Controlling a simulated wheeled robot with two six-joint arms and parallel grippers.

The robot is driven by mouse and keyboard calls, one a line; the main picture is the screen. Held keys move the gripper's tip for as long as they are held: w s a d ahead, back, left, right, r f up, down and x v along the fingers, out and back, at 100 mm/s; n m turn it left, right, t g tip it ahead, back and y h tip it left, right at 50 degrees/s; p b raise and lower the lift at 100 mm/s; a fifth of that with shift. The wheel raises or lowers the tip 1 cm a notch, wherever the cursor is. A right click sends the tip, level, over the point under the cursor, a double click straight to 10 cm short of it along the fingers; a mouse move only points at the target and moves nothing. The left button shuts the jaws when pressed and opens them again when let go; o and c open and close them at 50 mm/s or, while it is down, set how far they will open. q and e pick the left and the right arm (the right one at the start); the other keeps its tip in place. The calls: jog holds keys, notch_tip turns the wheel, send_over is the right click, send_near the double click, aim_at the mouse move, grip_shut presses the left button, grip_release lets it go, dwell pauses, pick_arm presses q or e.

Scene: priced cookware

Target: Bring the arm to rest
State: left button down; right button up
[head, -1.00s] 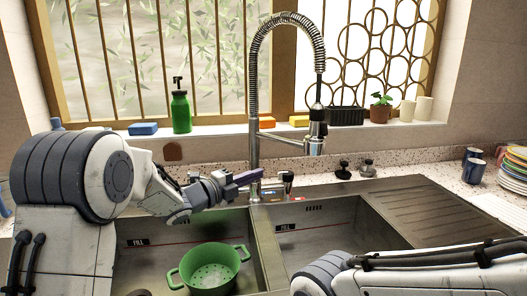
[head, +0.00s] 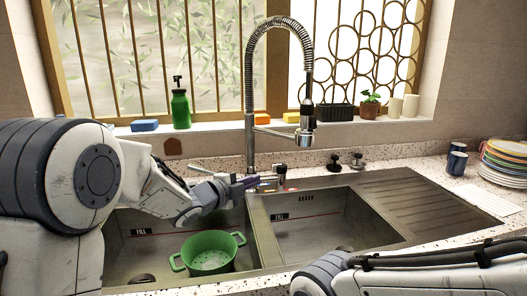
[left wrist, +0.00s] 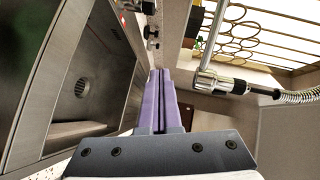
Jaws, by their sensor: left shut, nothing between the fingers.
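My left arm comes in from the left in the head view. Its gripper (head: 248,183) is above the back rim of the sink, just in front of the tap. In the left wrist view the purple fingers (left wrist: 162,100) lie together, shut and empty. My right arm (head: 420,262) crosses the lower right of the head view; its gripper is out of the picture.
The spring-neck tap (head: 250,100) stands close by my left gripper. A green colander (head: 209,254) sits in the left basin of the steel sink (head: 256,235). The right basin looks empty.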

pick_arm(q)
jog(key=s+f+n+g+y, duration=0.2)
jog(key=s+f+n, duration=0.1)
jog(key=s, duration=0.3)
jog(key=s+f+n+g+y, duration=0.2)
jog(key=s+n, duration=0.2)
jog(key=s, duration=0.2)
jog(key=s+d+f+n+g+y, duration=0.1)
jog(key=s+f+n+y, duration=0.1)
jog(key=s, duration=0.4)
jog(key=shift+s+f+n+g, duration=0.25)
jog(key=shift+f+n+g, duration=0.15)
jog(key=shift+f+n, duration=0.45)
jog(key=s+a+f+n+g+y, duration=0.1)
jog(key=s+f+n+g, duration=0.15)
jog(key=s, duration=0.85)
jog(key=s+a+f+n+g+y, duration=0.15)
jog(key=s+g, duration=0.25)
jog(key=s, duration=0.6)
notch_tip(320, 180, down, 11)
jog(key=s+b, duration=0.1)
jog(key=b, duration=0.9)
notch_tip(320, 180, up, 19)
jog(key=p, duration=1.9)
jog(key=shift+s+a+r+n+g, duration=0.2)
jog(key=shift+n+g, duration=0.15)
